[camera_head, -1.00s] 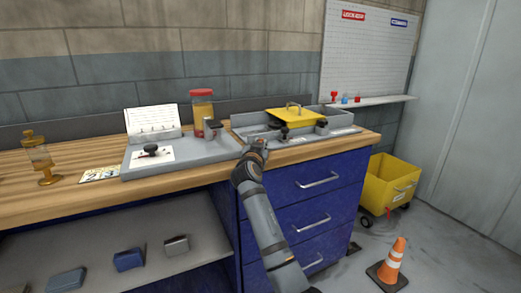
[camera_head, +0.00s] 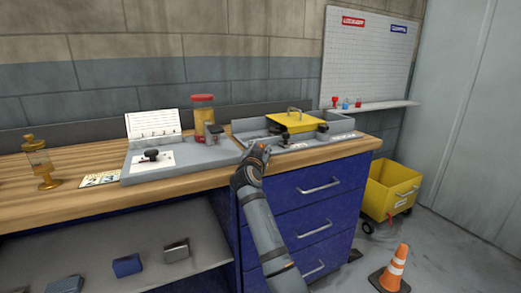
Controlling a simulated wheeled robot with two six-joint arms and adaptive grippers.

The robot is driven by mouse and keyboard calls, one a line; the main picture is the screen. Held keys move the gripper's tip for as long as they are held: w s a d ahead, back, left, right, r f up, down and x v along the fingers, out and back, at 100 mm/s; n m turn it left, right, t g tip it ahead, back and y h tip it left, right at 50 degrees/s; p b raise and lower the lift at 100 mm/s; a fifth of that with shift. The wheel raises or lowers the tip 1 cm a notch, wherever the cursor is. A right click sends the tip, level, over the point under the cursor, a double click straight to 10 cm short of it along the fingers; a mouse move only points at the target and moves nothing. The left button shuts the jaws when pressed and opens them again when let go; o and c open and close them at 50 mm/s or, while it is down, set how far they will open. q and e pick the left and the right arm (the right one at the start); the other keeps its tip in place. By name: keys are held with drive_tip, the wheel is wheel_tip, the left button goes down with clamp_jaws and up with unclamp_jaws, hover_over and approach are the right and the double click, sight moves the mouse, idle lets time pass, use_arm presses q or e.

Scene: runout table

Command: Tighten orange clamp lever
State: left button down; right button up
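My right gripper (camera_head: 258,153) is at the front edge of the bench, in front of the grey tray-like fixture (camera_head: 243,128). Its fingers are small and dark, and I cannot tell whether they are open or shut. A small orange patch (camera_head: 265,149) shows at the fingertips; I cannot tell whether it is the clamp lever or part of the gripper. A yellow cover (camera_head: 297,122) with a handle sits on the fixture, with dark knobs near its front. No orange lever shows clearly elsewhere on the bench. My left gripper is not in view.
Left of the gripper lies a grey plate (camera_head: 200,158) with a black knob (camera_head: 152,154). A yellow bin (camera_head: 390,190) and an orange cone (camera_head: 395,268) stand on the floor at right.

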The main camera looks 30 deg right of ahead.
drive_tip(key=v, duration=0.7)
drive_tip(key=shift+s, duration=0.2)
drive_tip(key=shift+a+f, duration=0.1)
drive_tip(key=shift+a, duration=0.05)
